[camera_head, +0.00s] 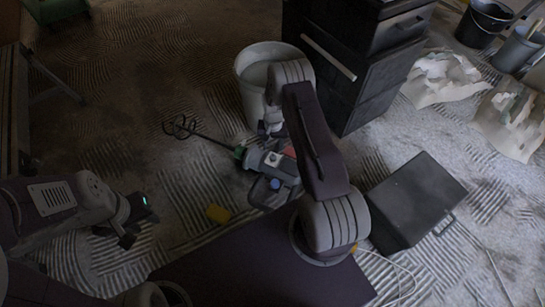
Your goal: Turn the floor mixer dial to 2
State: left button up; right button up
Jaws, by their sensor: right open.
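The floor mixer (262,163) lies on the dusty floor near the middle, with its long shaft and spiral paddle (181,127) pointing to the upper left. A small blue round part (275,184) on its body may be the dial; its setting is too small to read. My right gripper (272,130) is open just above the far end of the mixer body, partly hidden by its own arm. I cannot tell whether it touches the mixer. My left gripper (122,235) hangs at the lower left, well apart from the mixer; its jaw gap is unclear.
A pale bucket (252,78) stands right behind the mixer. A black drawer cabinet (362,70) stands behind to the right, and a dark case (416,197) lies at right. Crumpled paper (441,78) and dark buckets (483,22) are far right.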

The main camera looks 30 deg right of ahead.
aim_at(273, 156)
notch_tip(273, 156, down, 8)
jog(key=b, duration=0.5)
jog(key=shift+f, duration=0.1)
grip_shut()
